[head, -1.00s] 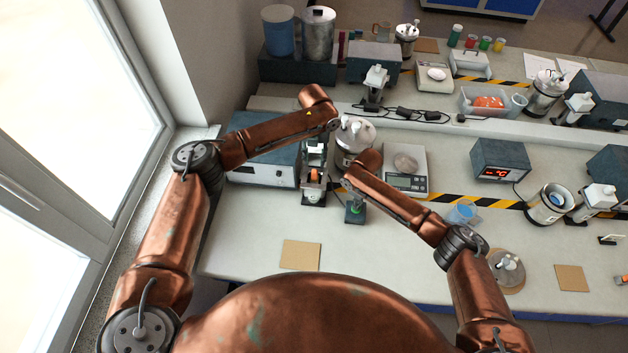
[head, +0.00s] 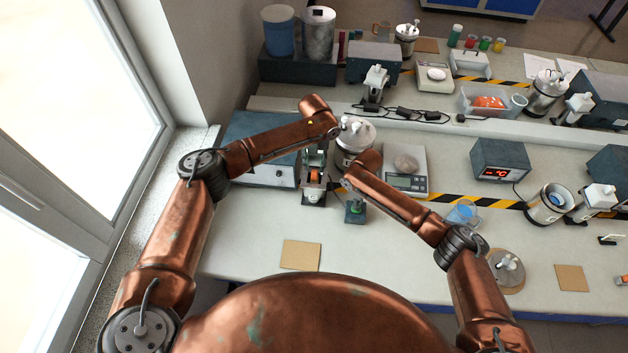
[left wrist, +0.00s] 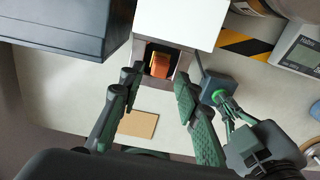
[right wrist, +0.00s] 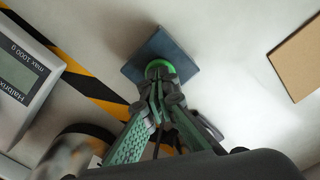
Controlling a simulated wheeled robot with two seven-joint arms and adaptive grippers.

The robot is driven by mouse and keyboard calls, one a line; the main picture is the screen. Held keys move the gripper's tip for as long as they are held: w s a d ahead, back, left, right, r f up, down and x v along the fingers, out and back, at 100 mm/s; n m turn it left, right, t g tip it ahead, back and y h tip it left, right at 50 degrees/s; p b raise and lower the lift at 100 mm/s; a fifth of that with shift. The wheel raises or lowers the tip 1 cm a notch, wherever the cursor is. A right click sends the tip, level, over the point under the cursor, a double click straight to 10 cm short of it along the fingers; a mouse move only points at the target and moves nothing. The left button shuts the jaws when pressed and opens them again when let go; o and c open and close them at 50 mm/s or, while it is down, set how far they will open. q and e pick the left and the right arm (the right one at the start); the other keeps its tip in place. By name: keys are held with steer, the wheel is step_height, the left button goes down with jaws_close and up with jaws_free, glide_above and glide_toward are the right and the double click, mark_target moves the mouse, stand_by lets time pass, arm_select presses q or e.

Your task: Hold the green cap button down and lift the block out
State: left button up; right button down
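An orange block (left wrist: 160,66) sits in the opening of a pale grey holder (left wrist: 184,68); the block also shows in the head view (head: 314,178). My left gripper (left wrist: 159,78) is open, with its fingers on either side of the block and apart from it. The green cap button (right wrist: 159,67) stands on a small dark blue box (right wrist: 180,52), just right of the holder in the head view (head: 355,212). My right gripper (right wrist: 157,90) has its fingers together at the button; its tips partly cover the cap. Whether they press it down I cannot tell.
A blue-grey instrument (head: 262,172) stands left of the holder. A steel vessel (head: 352,140) and a scale (head: 407,182) stand behind and right of the button box. A cork mat (head: 300,255) lies in front, with clear bench around it.

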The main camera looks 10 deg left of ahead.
mark_target(315, 171)
arm_select(q)
steer(key=shift+f, duration=0.15)
steer(key=shift+f, duration=2.4)
steer(key=shift+c, duration=0.4)
jaws_close()
steer(key=shift+r, duration=0.1)
steer(key=shift+r, duration=4.2)
steer(key=s, duration=1.1)
